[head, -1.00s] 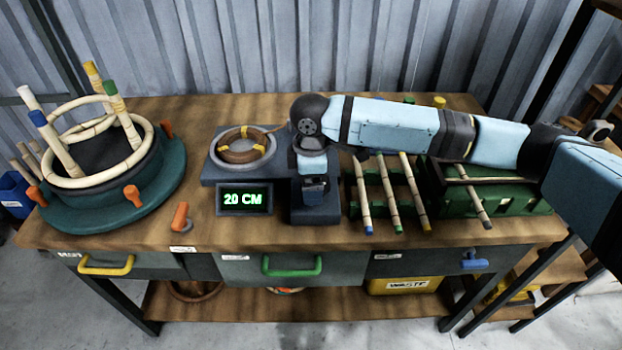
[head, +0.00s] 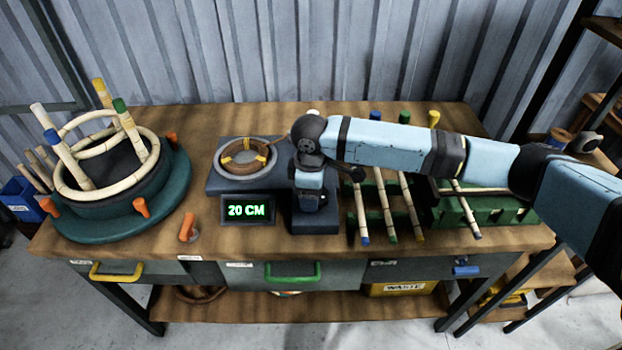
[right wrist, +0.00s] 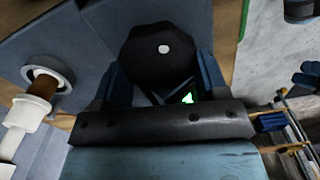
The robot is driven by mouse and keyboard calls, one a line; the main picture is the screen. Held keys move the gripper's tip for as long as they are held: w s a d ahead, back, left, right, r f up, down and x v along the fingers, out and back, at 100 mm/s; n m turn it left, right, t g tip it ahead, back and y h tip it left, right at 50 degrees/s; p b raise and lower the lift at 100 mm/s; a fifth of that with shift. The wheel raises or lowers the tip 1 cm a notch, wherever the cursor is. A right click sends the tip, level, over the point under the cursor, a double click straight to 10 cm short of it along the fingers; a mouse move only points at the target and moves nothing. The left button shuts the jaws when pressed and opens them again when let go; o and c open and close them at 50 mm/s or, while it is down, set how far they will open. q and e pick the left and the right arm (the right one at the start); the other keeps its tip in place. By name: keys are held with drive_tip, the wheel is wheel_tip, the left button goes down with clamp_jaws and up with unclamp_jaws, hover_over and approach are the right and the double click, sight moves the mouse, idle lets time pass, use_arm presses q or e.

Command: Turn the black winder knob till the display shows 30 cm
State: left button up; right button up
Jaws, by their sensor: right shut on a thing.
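The black winder knob (right wrist: 158,58) has a white dot on its top and sits between the fingers of my right gripper (right wrist: 163,80) in the right wrist view. The gripper is shut on it. In the head view my right gripper (head: 309,203) points down over the winder's dark base (head: 314,222), and my wrist hides the knob. The display (head: 247,210) reads 20 CM in green. A coil of brown rattan with yellow ties (head: 245,160) lies on the winder's grey plate (head: 215,182). My left gripper is not in view.
A round green bending form (head: 175,190) with orange pegs and rattan hoops stands at left. An orange peg (head: 187,227) stands near the front edge. Several rattan poles with coloured ends (head: 383,205) lie on a green rack at right. Three drawers have coloured handles (head: 292,271).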

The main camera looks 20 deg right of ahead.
drive_tip(key=m+p, duration=0.1)
drive_tip(key=p, duration=0.2)
drive_tip(key=m+p, duration=0.2)
drive_tip(key=p, duration=0.1)
drive_tip(key=m+p, duration=0.2)
drive_tip(key=p, duration=0.2)
drive_tip(key=shift+w+d+r, duration=0.1)
drive_tip(key=shift+r, duration=0.15)
use_arm(q)
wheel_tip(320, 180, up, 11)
drive_tip(key=p, duration=0.2)
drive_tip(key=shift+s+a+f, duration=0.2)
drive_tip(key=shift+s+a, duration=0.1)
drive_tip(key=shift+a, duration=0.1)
use_arm(e)
drive_tip(key=shift+w+f+m, duration=0.1)
drive_tip(key=shift+f+m, duration=0.1)
drive_tip(key=shift+m, duration=0.7)
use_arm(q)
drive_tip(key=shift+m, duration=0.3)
use_arm(e)
drive_tip(key=o, duration=0.9)
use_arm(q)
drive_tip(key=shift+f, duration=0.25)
use_arm(e)
wheel_tip(320, 180, up, 14)
drive_tip(key=shift+f, duration=0.1)
